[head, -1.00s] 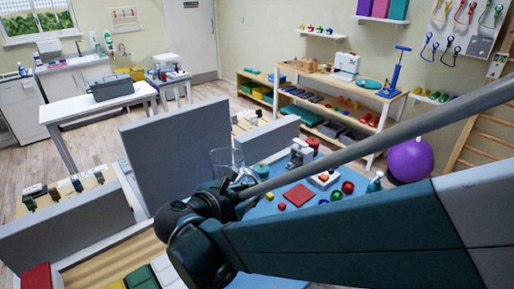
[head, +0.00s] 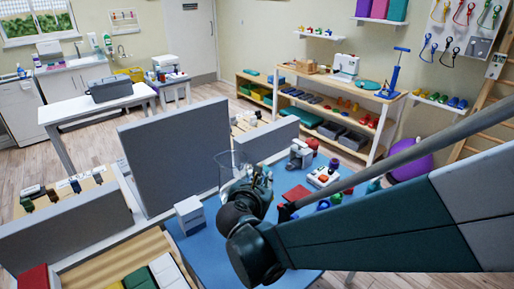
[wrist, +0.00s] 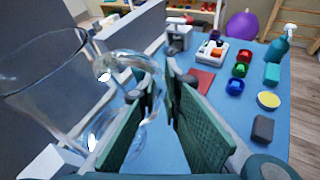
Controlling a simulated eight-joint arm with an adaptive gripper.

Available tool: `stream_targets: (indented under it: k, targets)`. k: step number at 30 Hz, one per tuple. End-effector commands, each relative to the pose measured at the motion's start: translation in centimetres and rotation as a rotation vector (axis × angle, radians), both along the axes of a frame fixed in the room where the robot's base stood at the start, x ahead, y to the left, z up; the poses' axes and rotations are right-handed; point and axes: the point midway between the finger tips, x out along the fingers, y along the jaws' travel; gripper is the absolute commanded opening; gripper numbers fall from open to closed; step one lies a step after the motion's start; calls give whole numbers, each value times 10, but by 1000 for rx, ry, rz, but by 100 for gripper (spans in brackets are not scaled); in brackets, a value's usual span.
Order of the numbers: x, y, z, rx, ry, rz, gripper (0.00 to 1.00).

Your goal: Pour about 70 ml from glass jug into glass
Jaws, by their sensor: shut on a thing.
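The clear glass jug (wrist: 50,85) fills the left of the wrist view, its handle (wrist: 140,65) reaching to my gripper. My gripper (wrist: 160,95) is shut on the handle, with a green finger on each side. In the head view, my gripper (head: 255,185) is over the blue table, with the jug (head: 230,168) at its far left side, close to the grey partition. The jug looks roughly upright; its clear wall makes any liquid level hard to read. I cannot pick out a separate drinking glass in either view.
A white box (head: 190,213) stands on the blue table (head: 205,255) left of my gripper. Grey partitions (head: 170,160) edge the far left side. A red mat (wrist: 200,80), coloured pieces and a teal bottle (wrist: 277,50) lie or stand toward the right.

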Motion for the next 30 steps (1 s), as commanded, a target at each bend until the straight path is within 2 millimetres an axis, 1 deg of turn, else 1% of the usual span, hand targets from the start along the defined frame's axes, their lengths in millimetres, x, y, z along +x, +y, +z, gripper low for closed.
stream_targets:
  k: [3,14,30]
  targets:
    - [11,-4,-1,2,-1,30,0]
    - [40,-12,1,5,-1,122,0]
    - [83,-33,15,9,-2,227,0]
